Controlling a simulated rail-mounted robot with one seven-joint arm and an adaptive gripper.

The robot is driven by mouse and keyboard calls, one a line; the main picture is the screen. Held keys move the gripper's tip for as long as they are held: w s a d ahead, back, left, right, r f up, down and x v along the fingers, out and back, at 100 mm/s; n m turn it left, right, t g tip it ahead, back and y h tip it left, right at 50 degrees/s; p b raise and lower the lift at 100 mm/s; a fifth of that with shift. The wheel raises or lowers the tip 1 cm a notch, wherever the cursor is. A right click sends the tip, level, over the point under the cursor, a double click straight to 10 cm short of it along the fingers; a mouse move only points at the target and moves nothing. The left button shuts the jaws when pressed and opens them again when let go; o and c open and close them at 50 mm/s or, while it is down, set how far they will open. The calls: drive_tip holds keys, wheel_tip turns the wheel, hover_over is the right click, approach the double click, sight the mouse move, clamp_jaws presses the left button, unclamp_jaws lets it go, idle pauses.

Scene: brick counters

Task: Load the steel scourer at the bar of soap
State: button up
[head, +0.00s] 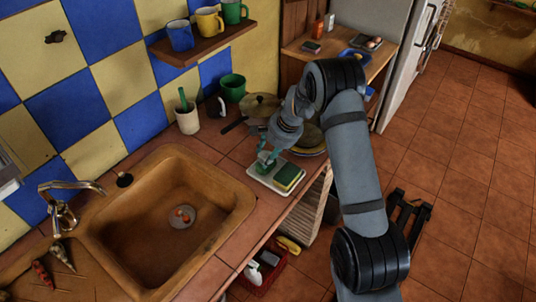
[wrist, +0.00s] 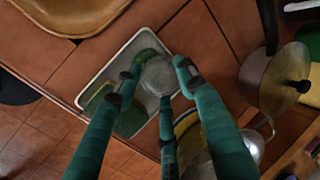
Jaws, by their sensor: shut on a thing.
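My gripper (head: 266,158), with teal fingers, is low over a small white tray (head: 262,179) on the counter, right of the sink. In the wrist view its fingers close around a round grey steel scourer (wrist: 158,74), which appears over the tray. A green piece (wrist: 147,53), which may be the bar of soap, shows right beside the scourer. I cannot tell whether the two touch or whether the scourer rests on the tray. A green and yellow sponge (head: 287,176) lies at the right of the tray; in the wrist view fingers partly cover it.
The brown sink (head: 150,222) is left of the tray. A lidded pan (head: 259,106) and stacked plates (head: 310,137) stand behind it. The counter's front edge is close to the tray.

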sight(268, 155)
drive_tip(key=shift+s+f+b, duration=0.1)
drive_tip(key=shift+f+b, duration=0.35)
drive_tip(key=shift+b, duration=0.15)
idle(1.6)
drive_tip(key=shift+r+p, duration=2.5)
drive_tip(key=shift+r, duration=1.1)
